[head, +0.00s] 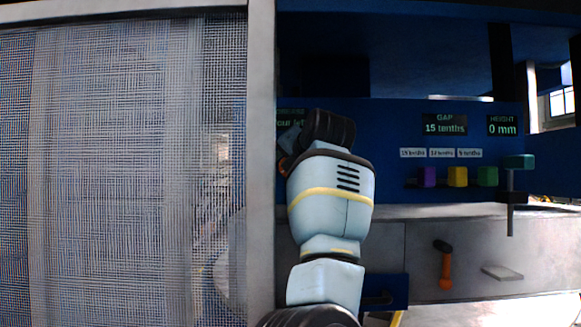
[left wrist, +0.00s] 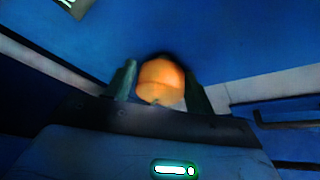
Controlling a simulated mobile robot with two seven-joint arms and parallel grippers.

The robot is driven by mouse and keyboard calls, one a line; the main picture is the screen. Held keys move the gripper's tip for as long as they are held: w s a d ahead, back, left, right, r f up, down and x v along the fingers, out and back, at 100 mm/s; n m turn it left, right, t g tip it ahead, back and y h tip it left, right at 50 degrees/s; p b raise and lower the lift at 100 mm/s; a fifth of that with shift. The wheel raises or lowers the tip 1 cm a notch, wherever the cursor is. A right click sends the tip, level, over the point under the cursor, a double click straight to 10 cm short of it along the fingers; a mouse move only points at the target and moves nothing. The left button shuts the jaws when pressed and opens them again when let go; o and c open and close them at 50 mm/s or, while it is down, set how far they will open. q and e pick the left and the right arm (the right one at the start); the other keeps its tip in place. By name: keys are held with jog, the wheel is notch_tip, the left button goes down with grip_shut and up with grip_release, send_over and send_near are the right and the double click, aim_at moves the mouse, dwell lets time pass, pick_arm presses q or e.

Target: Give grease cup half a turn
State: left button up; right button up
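The grease cup (left wrist: 160,82) is a round orange knob against a blue panel in the left wrist view. The fingers of my left gripper (left wrist: 160,90) stand on either side of it and appear to touch it, with no clear gap. In the head view my left arm covers the gripper and most of the cup's place. A small orange patch shows at the arm's left edge; I cannot tell whether it is the cup. A grease display (head: 289,122), partly hidden by the arm, reads "our left". My right gripper is out of view.
A mesh guard (head: 120,170) fills the left side. To the right are a GAP display (head: 444,124) reading 15 tenths, a HEIGHT display (head: 503,125) reading 0 mm, purple (head: 427,177), yellow (head: 457,177) and green (head: 487,177) blocks, and an orange-handled tool (head: 445,268).

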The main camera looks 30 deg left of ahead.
pick_arm(q)
jog(key=c, duration=0.6)
jog(key=shift+w+f+m+y, duration=0.1)
jog(key=shift+m+y, duration=0.4)
jog(key=shift+m, duration=0.3)
jog(key=m+y, duration=0.1)
jog(key=m, duration=0.2)
jog(key=o, duration=1)
